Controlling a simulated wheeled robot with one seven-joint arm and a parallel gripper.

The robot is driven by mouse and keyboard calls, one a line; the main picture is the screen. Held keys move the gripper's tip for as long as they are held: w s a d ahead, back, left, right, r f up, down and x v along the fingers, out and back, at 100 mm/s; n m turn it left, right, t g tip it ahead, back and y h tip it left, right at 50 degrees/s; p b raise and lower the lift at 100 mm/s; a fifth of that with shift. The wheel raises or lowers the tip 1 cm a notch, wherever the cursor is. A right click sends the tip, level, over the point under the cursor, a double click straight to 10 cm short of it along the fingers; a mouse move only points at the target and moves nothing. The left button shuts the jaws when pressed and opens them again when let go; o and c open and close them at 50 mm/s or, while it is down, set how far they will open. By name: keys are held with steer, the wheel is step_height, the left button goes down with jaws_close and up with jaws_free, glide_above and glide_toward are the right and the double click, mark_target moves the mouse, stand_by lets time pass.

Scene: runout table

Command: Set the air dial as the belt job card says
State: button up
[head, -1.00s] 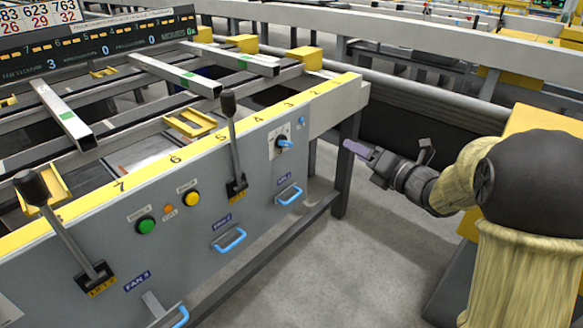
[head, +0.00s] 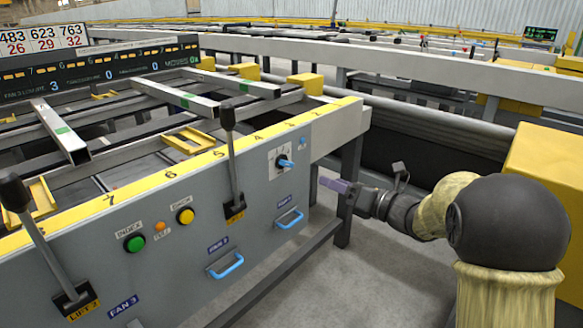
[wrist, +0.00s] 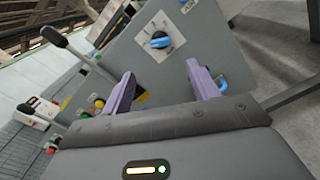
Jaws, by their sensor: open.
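The air dial is a blue knob (head: 285,163) on a white plate on the grey front panel (head: 255,190), near its right end. In the wrist view the dial (wrist: 160,40) shows ahead, above and between my fingers, on its pale plate. My gripper (head: 333,184) is to the right of the dial in the head view, apart from the panel. In the wrist view my gripper (wrist: 162,88) has its two purple fingers wide apart with nothing between them. The dial's markings are too small to read. I cannot make out a job card.
Lever (head: 231,160) stands left of the dial; another lever (head: 40,240) is farther left. Green (head: 134,243) and yellow (head: 185,215) buttons sit between them. Blue handles (head: 289,219) project below the dial. A yellow block (head: 548,180) is behind my arm.

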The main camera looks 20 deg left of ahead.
mark_target(290, 164)
steer(key=b+x, duration=0.3)
steer(key=x, duration=1.1)
steer(key=shift+w+a, duration=0.1)
steer(key=shift+a, duration=0.05)
steer(key=c, duration=1)
